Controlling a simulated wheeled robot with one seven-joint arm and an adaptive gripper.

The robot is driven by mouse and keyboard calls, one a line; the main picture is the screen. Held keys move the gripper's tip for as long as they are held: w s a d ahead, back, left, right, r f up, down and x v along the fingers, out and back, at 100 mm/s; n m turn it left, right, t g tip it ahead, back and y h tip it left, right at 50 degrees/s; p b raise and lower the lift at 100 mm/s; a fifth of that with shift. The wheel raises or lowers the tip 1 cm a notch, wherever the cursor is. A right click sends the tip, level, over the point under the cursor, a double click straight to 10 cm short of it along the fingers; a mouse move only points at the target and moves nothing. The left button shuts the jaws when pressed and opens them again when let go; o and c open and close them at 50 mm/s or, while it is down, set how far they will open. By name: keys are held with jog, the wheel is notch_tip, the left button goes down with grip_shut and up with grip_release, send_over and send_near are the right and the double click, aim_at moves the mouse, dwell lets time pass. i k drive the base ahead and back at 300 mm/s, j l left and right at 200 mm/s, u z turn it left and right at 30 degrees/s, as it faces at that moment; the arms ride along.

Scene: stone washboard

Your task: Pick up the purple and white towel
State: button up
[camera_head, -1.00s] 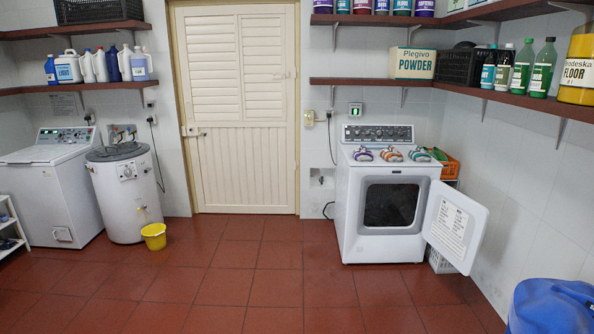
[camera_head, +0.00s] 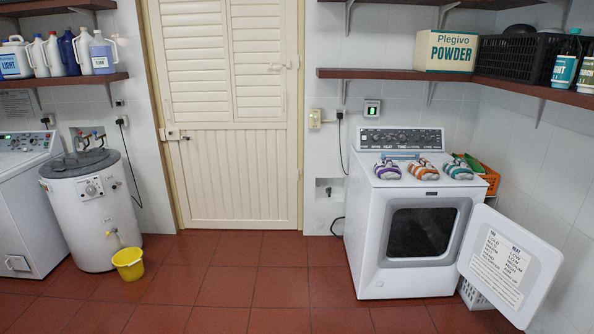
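The purple and white towel (camera_head: 387,170) lies rolled or folded on top of the white dryer (camera_head: 366,240), the leftmost of three similar towels in a row. An orange and white towel (camera_head: 423,170) lies in the middle and a teal and white towel (camera_head: 457,169) on the right. The dryer's door stands open and swung out to the right, with a printed label on it. My gripper does not show in the camera_head view.
The open dryer door (camera_head: 510,263) juts into the room at the right. An orange crate (camera_head: 489,179) sits behind the dryer's right side. A yellow bucket (camera_head: 128,263) stands on the floor at the left. The tiled floor (camera_head: 255,290) ahead is clear.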

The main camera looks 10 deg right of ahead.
aim_at(384, 170)
jog(key=i, duration=2.1)
jog(key=i+j+z, duration=0.15)
jog(key=i+z, duration=0.35)
jog(key=i, duration=0.15)
jog(key=i+j+z, duration=0.45)
jog(key=i, duration=0.2)
jog(key=i+j+z, duration=0.5)
jog(key=i+j, duration=0.05)
jog(key=j, duration=0.05)
